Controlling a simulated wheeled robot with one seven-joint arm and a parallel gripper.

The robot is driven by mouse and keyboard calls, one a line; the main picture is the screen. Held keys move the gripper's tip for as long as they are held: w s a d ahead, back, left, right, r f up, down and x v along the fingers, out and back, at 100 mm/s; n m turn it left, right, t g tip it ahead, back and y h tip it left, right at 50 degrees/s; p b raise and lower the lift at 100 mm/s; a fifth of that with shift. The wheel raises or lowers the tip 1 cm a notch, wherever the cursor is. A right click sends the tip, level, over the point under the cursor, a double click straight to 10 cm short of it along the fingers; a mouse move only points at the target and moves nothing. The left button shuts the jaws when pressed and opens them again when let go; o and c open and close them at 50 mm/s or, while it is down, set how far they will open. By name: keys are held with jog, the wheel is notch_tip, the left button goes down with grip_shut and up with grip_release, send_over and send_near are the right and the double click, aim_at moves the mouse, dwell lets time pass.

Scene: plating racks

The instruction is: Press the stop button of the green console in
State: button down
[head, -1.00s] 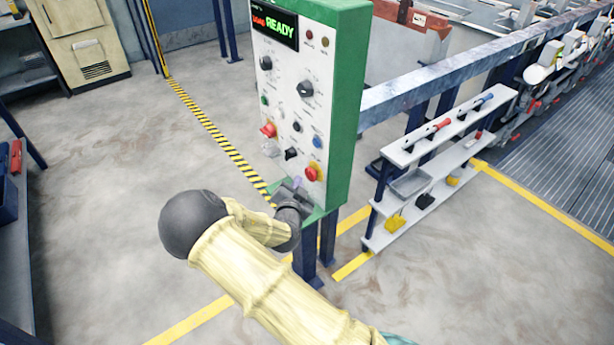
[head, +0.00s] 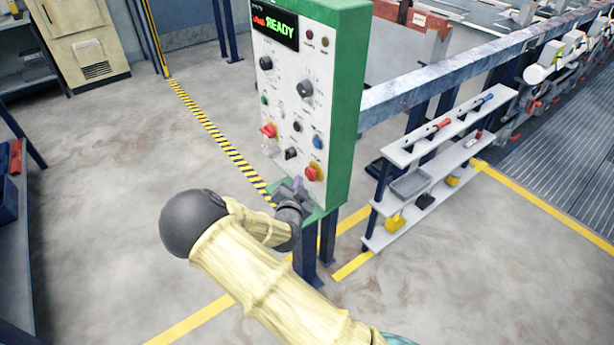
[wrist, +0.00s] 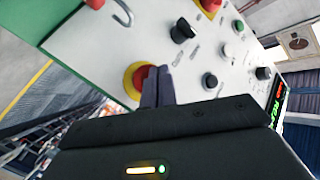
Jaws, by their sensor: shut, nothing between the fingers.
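The green console (head: 346,100) stands with its white button panel facing my arm, and its display (head: 274,23) reads READY in green. A red mushroom button on a yellow ring (head: 313,173) is at the panel's lower right; it also shows in the wrist view (wrist: 133,78). A second red button (head: 268,130) is at the panel's left, at the top edge of the wrist view (wrist: 209,5). My gripper (head: 297,184) is shut and empty just below the lower button. In the wrist view its fingertips (wrist: 157,72) partly cover that button; I cannot tell whether they touch it.
A white shelf rack (head: 425,185) with tools and trays stands right of the console. A rail (head: 430,83) runs behind it. Open floor (head: 110,190) lies to the left.

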jog(key=shift+w+d, duration=0.2)
jog(key=shift+d, duration=0.15)
jog(key=shift+w+d+b, duration=0.3)
jog(key=shift+d+b, duration=0.05)
jog(key=shift+d, duration=0.05)
dwell(0.9)
jog(key=shift+a, duration=0.1)
jog(key=shift+s+a, duration=0.55)
jog(key=shift+a, duration=0.1)
jog(key=shift+a, duration=0.15)
jog(key=s+a, duration=0.1)
jog(key=a, duration=0.1)
jog(key=s+a+b, duration=0.1)
jog(key=a, duration=0.1)
jog(key=shift+s, duration=0.4)
jog(key=shift+d, duration=0.1)
dwell(0.5)
